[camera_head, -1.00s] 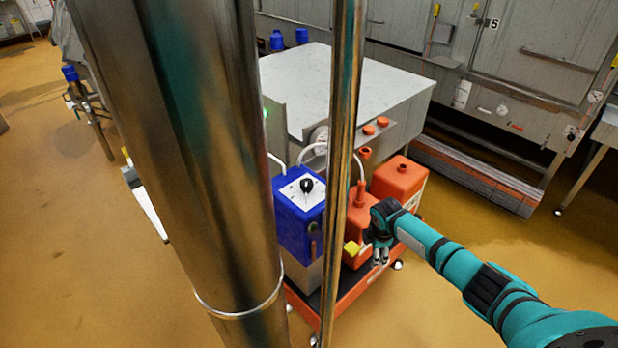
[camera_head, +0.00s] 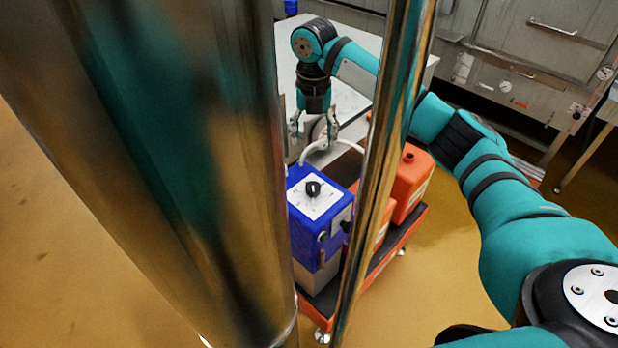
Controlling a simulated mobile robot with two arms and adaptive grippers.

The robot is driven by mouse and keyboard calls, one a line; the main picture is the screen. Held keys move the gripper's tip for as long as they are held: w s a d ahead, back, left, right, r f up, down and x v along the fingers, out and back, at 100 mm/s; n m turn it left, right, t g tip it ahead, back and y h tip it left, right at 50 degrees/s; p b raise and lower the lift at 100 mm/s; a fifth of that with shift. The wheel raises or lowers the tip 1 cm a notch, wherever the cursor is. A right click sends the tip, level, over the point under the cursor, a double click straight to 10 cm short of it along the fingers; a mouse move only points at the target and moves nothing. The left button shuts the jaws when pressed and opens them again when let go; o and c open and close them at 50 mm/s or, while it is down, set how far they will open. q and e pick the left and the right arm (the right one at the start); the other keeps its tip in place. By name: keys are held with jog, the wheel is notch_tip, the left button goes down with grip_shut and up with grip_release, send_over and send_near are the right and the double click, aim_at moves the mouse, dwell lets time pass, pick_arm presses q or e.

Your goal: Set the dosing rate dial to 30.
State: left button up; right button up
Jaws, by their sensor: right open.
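The dosing rate dial (camera_head: 313,188) is a black knob on a white scale plate (camera_head: 325,203) on top of a blue dosing unit (camera_head: 302,229). The scale numbers are too small to read. My right gripper (camera_head: 315,138) points down with its fingers apart, above and behind the dial in the picture, clear of the knob. Nothing shows between its fingers. My left gripper is not in view.
Orange canisters (camera_head: 411,176) stand right of the blue unit on an orange trolley (camera_head: 384,265). A pale hose (camera_head: 345,147) arches behind the unit. A grey-white table (camera_head: 355,103) lies beyond. Shiny upright pillars hide much of the left and middle.

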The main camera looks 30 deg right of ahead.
send_over(313, 186)
notch_tip(313, 186, down, 5)
notch_tip(313, 186, down, 11)
jog(key=shift+w+r+p, duration=0.1)
jog(key=shift+p, duration=1.15)
jog(key=shift+f, duration=0.35)
jog(key=c, duration=1.2)
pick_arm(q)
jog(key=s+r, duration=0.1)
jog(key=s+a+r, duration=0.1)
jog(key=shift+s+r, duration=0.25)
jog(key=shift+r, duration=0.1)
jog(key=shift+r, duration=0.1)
